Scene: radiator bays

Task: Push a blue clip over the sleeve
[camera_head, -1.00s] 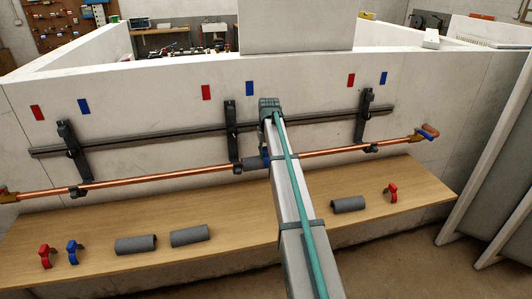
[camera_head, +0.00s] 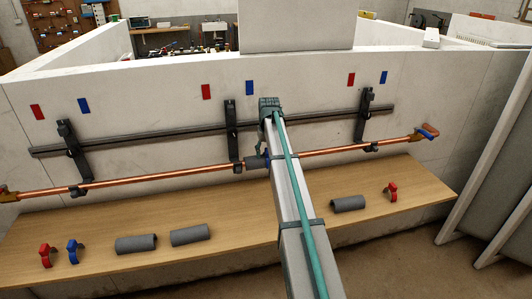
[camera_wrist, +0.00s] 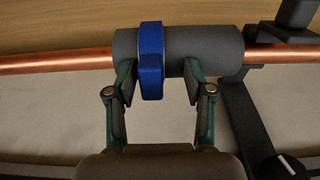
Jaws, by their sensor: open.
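A grey sleeve (camera_wrist: 205,50) sits around the copper pipe (camera_wrist: 60,59); it also shows in the head view (camera_head: 254,163) at the middle of the wall. A blue clip (camera_wrist: 151,60) is around the sleeve, left of its middle in the wrist view. In the head view my arm mostly hides it.
The wooden bench (camera_head: 240,208) holds another blue clip (camera_head: 72,251), a red clip (camera_head: 45,256), a second red clip (camera_head: 391,192) and loose grey sleeves (camera_head: 136,244), (camera_head: 190,235), (camera_head: 348,204). Dark brackets (camera_head: 231,130) and a rail (camera_head: 160,139) lie close by the pipe.

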